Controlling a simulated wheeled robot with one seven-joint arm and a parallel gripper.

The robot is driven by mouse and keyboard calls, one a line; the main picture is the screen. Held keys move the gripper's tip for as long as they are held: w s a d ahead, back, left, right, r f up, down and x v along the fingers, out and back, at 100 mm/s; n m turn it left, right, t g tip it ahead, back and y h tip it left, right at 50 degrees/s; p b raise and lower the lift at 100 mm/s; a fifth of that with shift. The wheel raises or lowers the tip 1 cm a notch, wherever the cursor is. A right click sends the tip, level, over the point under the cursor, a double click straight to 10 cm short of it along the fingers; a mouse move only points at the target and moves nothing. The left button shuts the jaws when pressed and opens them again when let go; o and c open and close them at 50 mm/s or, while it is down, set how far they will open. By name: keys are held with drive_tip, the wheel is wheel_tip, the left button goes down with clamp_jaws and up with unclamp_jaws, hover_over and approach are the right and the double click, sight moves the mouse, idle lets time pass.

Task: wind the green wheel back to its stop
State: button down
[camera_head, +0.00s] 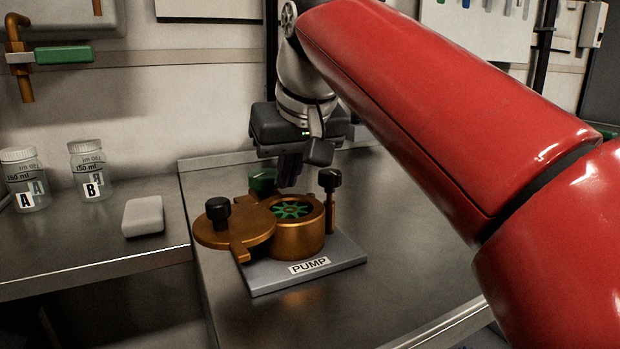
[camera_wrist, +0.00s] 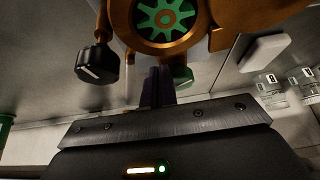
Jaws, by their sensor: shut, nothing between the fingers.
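The pump (camera_head: 310,239) has a brass round housing on a grey base plate. A green spoked wheel (camera_head: 291,210) sits inside its open top; the wrist view shows it at the top edge (camera_wrist: 165,17). A second green round part (camera_head: 263,180), like a knob, is behind the housing, partly hidden; in the wrist view it shows beside my fingers (camera_wrist: 183,78). My gripper (camera_head: 289,178) points down, shut and empty, just behind and above the housing. Its dark fingers in the wrist view (camera_wrist: 158,88) partly overlap the green knob; I cannot tell whether they touch it.
The brass lid (camera_head: 232,233) with a black knob lies swung out to the left. A black-topped post (camera_head: 330,182) stands at the housing's right. Jars A (camera_head: 23,180) and B (camera_head: 90,170) and a pale block (camera_head: 143,215) are left. A green-handled valve (camera_head: 63,55) is on the wall. The front bench is clear.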

wheel_tip(320, 180, up, 3)
drive_tip(key=shift+f+p, duration=0.2)
drive_tip(key=shift+p, duration=0.95)
wheel_tip(320, 180, up, 3)
drive_tip(key=shift+r+b, duration=0.15)
drive_tip(key=shift+b, duration=0.2)
